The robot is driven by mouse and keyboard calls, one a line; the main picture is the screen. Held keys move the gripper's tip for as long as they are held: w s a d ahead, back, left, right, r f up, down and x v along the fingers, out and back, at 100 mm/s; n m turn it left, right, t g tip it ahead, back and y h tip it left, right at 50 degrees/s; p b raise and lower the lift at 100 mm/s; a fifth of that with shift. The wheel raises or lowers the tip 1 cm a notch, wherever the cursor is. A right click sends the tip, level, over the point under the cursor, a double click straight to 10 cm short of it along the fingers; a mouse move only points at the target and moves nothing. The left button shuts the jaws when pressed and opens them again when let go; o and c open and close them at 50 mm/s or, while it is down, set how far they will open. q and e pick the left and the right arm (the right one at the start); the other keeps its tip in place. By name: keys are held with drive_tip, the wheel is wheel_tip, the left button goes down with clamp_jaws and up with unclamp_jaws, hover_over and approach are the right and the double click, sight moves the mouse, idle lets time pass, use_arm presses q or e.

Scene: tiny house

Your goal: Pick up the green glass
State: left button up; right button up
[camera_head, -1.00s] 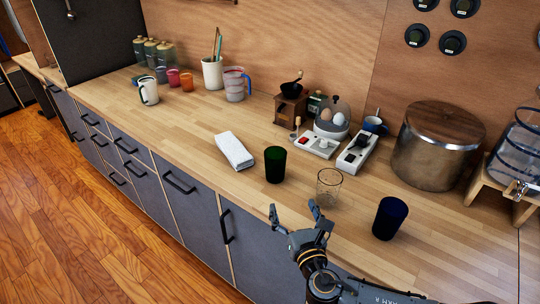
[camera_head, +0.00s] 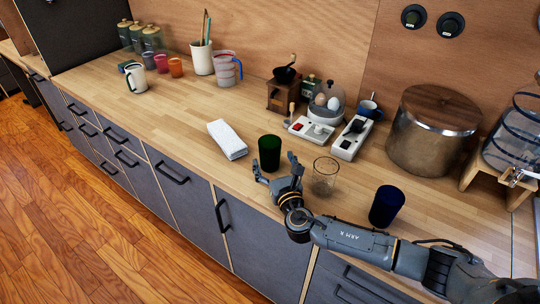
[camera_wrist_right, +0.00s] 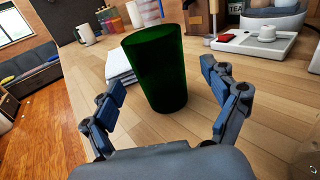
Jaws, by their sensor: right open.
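The green glass (camera_head: 269,153) stands upright on the wooden counter, dark green and empty-looking. It also shows large in the right wrist view (camera_wrist_right: 156,68), ahead of and between the spread fingers. My right gripper (camera_head: 276,169) is open and empty, just in front of the glass at the counter's front edge. In the wrist view its two blue-padded fingers (camera_wrist_right: 160,97) lie on either side of the lower part of the glass, with gaps to both sides. My left gripper is not in view.
A clear glass (camera_head: 325,177) stands close right of the right gripper, and a dark blue glass (camera_head: 386,206) is farther right. A folded white cloth (camera_head: 227,139) lies left of the green glass. Appliances and a large pot (camera_head: 433,130) stand behind.

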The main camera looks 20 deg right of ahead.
sight(268, 147)
drive_tip(key=w, duration=0.4)
drive_tip(key=shift+w+f, duration=0.1)
drive_tip(key=c, duration=1.4)
